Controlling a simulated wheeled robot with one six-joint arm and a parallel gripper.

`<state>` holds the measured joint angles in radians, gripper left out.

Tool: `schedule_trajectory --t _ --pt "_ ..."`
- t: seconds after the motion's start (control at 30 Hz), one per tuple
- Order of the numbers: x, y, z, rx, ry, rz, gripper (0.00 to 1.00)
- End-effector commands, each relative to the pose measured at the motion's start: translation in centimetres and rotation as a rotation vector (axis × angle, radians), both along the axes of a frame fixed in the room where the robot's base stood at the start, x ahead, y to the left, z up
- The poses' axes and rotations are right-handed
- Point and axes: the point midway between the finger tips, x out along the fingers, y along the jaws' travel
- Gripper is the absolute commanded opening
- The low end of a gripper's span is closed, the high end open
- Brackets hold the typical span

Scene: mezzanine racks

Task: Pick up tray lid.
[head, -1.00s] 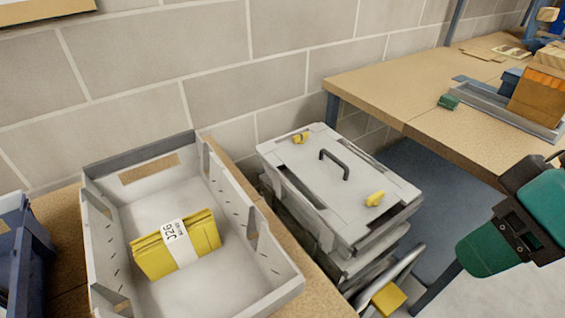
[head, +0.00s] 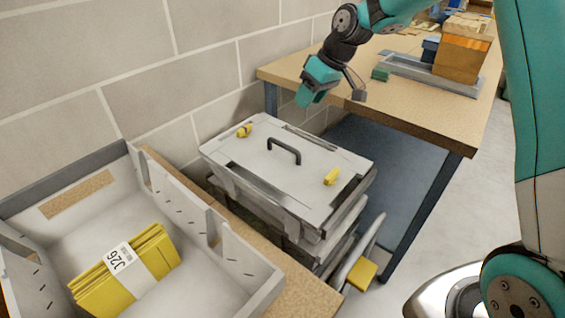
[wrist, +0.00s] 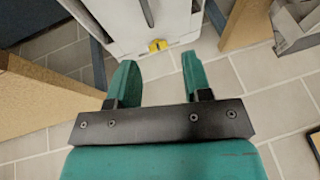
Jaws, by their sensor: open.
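The tray lid (head: 250,165) is a grey-white panel with a black arched handle (head: 285,149) and two yellow latches, one near its far left corner (head: 244,131) and one at its right (head: 331,176). It lies on top of a stack of grey trays (head: 310,240). My gripper (head: 306,98) is in the air above and behind the lid, apart from it. In the wrist view my gripper (wrist: 156,75) has its green fingers spread and nothing between them. Part of the lid (wrist: 125,22) and a yellow latch (wrist: 158,45) show beyond the fingertips.
A grey open tote (head: 255,290) with a yellow banded bundle (head: 125,270) stands on a wooden surface at left. A wooden table (head: 415,115) with an orange-brown box (head: 463,57) and a metal tray (head: 410,70) is behind right. A block wall runs behind.

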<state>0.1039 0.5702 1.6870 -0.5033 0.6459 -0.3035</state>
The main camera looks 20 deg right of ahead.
Motion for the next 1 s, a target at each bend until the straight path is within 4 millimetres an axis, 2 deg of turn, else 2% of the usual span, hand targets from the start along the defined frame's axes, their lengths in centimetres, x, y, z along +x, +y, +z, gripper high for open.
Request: schedule_trajectory --t 0.03,0.17,0.27,0.6,0.73,1.0 --pt "1.1 -0.9 -1.2 -0.001 -0.005 -0.006 0.45" --pt "2.5 -1.6 -2.7 -0.002 -0.016 -0.007 0.45" --pt "2.9 -1.1 -4.2 -0.002 -0.015 -0.005 0.45" --pt "4.5 1.9 -11.0 -0.003 -0.015 -0.003 0.45" --pt "4.9 2.5 -12.6 -0.003 -0.017 -0.005 0.45" --pt "5.3 3.7 -14.5 -0.002 -0.015 -0.003 0.45"
